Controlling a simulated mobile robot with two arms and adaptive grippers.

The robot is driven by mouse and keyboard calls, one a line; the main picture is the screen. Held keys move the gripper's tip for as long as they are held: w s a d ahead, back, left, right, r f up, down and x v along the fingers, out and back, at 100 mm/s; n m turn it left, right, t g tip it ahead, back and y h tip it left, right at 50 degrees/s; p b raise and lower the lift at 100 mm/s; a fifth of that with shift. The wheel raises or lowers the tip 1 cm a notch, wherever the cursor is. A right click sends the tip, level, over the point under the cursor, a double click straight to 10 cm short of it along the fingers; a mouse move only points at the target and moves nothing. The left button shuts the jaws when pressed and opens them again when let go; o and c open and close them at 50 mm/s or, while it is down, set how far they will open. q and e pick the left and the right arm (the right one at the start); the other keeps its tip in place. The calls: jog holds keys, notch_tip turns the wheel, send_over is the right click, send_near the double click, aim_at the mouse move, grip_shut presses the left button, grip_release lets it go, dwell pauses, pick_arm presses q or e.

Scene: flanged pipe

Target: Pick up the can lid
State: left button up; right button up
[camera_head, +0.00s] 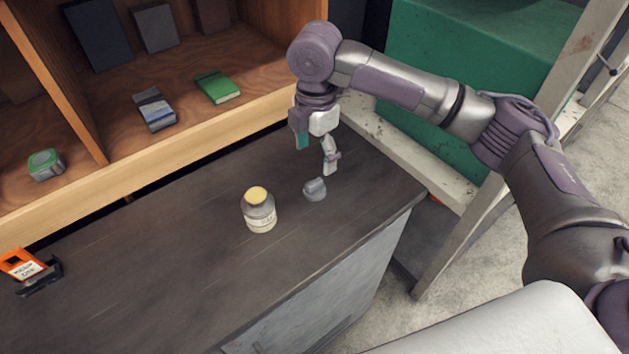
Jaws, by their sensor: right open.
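A small grey piece with a raised knob, which looks like the can lid (314,190), lies on the dark bench top (180,250). My right gripper (316,156) hangs above and just behind the lid, pointing down. Its fingers are apart with nothing between them, and it appears not to touch the lid. My left gripper is out of view.
A wooden shelf (175,140) with books and small boxes stands behind the bench. An orange and black item (30,270) lies at the bench's left end. A green block (470,70) and pale frame are behind my right arm. The bench around the can is mostly clear.

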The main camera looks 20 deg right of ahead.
aim_at(317, 181)
notch_tip(317, 181, down, 3)
jog(key=shift+r, duration=0.15)
jog(key=shift+w+d+f, duration=0.1)
jog(key=shift+f, duration=0.25)
jog(key=f, duration=0.1)
jog(key=f+p, duration=0.1)
jog(key=shift+s+f, duration=0.3)
notch_tip(317, 181, down, 2)
jog(key=shift+d+f+p, duration=0.1)
jog(key=shift+p, duration=0.25)
jog(key=shift+f, duration=0.3)
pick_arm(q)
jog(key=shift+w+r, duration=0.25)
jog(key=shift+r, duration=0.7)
pick_arm(e)
jog(key=c, duration=0.9)
